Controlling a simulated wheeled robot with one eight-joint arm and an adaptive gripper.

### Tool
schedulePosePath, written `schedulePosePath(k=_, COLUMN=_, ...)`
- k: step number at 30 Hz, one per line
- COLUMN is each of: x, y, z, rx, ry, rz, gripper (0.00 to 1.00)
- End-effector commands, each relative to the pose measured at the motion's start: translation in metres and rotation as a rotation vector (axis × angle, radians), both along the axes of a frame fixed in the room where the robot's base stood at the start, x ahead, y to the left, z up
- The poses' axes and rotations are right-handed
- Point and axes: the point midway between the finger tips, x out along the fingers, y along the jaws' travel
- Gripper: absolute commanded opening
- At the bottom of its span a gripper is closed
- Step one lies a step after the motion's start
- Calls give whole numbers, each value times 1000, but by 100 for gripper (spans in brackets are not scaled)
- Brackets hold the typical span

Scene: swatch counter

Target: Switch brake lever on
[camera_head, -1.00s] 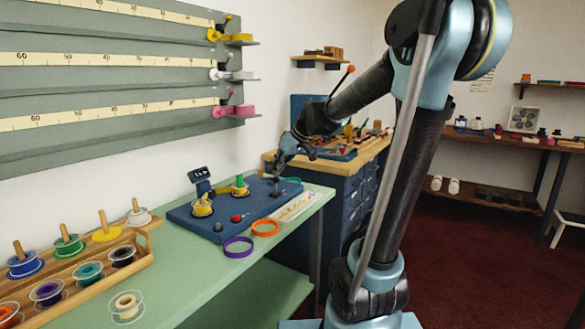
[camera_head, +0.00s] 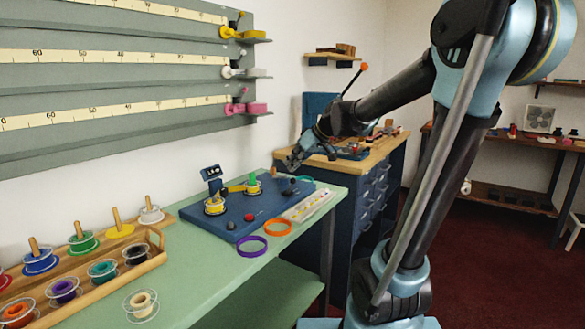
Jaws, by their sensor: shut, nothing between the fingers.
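A blue board (camera_head: 262,217) lies on the green counter. A small dark, lever-like part (camera_head: 289,189) stands near the board's right end. I cannot tell for sure which part is the brake lever or how it is set. My gripper (camera_head: 291,162) is dark, shut and empty. It appears above the board's right end, and no contact shows.
A red button (camera_head: 249,217) and a black knob (camera_head: 230,226) sit on the board's front. Purple (camera_head: 252,246) and orange (camera_head: 278,227) rings lie before it. A wooden spool rack (camera_head: 152,258) stands left. A wooden-topped blue cabinet (camera_head: 374,181) stands behind.

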Motion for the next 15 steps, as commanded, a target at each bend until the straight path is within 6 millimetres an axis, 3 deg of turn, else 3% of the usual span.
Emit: schedulePosePath(k=15, x=4, y=3, z=11, rx=0, ry=0, rz=0, gripper=0)
